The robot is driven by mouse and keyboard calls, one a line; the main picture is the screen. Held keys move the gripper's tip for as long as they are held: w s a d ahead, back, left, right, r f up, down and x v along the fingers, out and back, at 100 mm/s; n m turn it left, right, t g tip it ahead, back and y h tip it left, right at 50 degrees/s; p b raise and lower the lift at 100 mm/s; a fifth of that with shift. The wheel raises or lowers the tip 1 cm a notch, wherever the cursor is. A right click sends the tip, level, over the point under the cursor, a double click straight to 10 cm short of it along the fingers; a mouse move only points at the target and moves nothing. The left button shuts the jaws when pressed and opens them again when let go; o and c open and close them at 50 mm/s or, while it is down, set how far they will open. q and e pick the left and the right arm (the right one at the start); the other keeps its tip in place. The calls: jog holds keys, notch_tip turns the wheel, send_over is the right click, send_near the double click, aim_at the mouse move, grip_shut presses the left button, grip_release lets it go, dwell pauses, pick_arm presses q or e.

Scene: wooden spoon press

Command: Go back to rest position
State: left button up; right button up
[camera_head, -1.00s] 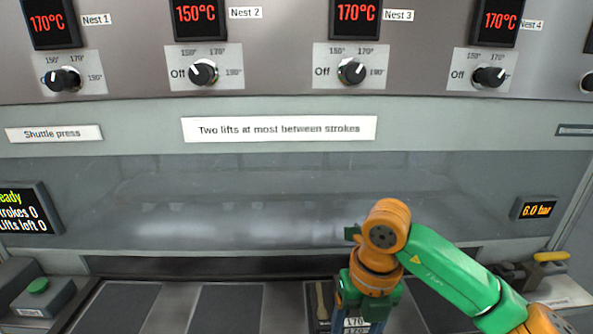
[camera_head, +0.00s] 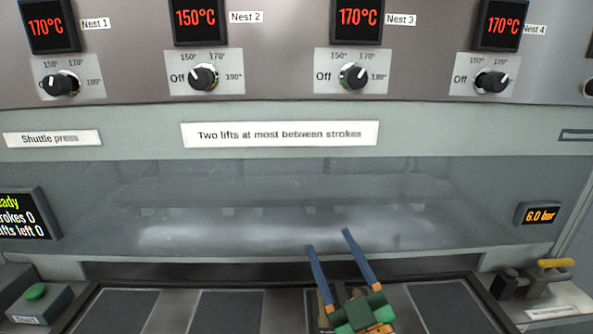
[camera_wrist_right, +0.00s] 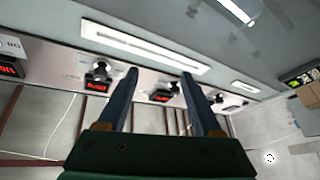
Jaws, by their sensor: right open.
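My right gripper (camera_head: 327,240) is in the lower middle of the head view, with its two long blue fingers apart and nothing between them. Its fingers point up the picture, in front of the press's clear window (camera_head: 240,205). In the right wrist view the gripper (camera_wrist_right: 160,73) is also open and empty, with the control panel seen at a tilt beyond the fingers. A narrow tan piece, perhaps a wooden spoon, lies partly hidden beside the gripper on a dark plate. My left gripper is not in view.
Dark plates (camera_head: 225,311) lie in a row below the window. A green button box (camera_head: 35,293) stands at the left and a yellow-handled valve (camera_head: 554,264) at the right. Knobs, including the Nest 3 knob (camera_head: 355,77), line the panel above.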

jog(key=s+d+f+m+g+h, duration=0.3)
jog(key=d+f+g+h, duration=0.15)
jog(key=f, duration=0.55)
jog(key=s+d+f+m+g+h, duration=0.3)
jog(key=d+f+m+g, duration=0.15)
jog(key=f, duration=0.65)
jog(key=s+d+f+g, duration=0.2)
jog(key=s+f+g, duration=0.85)
jog(key=s, duration=0.65)
notch_tip(320, 180, down, 18)
jog(key=s, duration=0.3)
jog(key=s+d+f, duration=0.2)
jog(key=s+f, duration=0.6)
jog(key=s, duration=0.2)
jog(key=shift+s+f+n, duration=0.3)
jog(key=shift+s+n, duration=0.05)
jog(key=shift+s, duration=0.05)
